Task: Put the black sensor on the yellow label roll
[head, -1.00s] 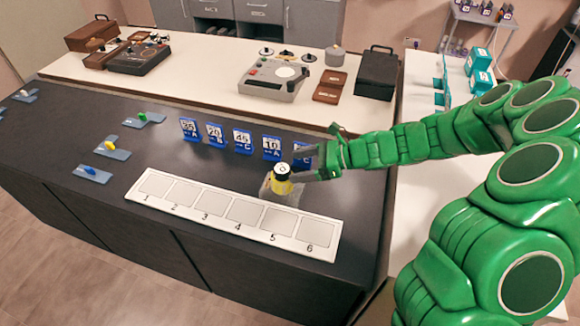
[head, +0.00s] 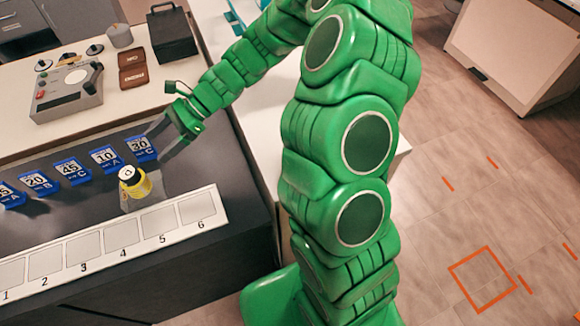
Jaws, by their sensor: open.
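A yellow cylinder (head: 140,189), which looks like the label roll, stands on the dark counter behind the white numbered strip. A black piece with a white round top (head: 128,174) sits on the cylinder; it looks like the sensor, but it is too small to be sure. A greyish, see-through block shape surrounds the cylinder's lower part. My gripper (head: 157,145) is open, its grey fingers just behind and to the right of the cylinder. They appear apart from it and nothing shows between them.
The white strip (head: 160,241) has squares numbered 1 to 6, all bare where visible. Blue number signs (head: 106,159) stand in a row behind the cylinder. A grey device (head: 66,92) and a black case (head: 172,35) sit on the white bench. Open floor lies at right.

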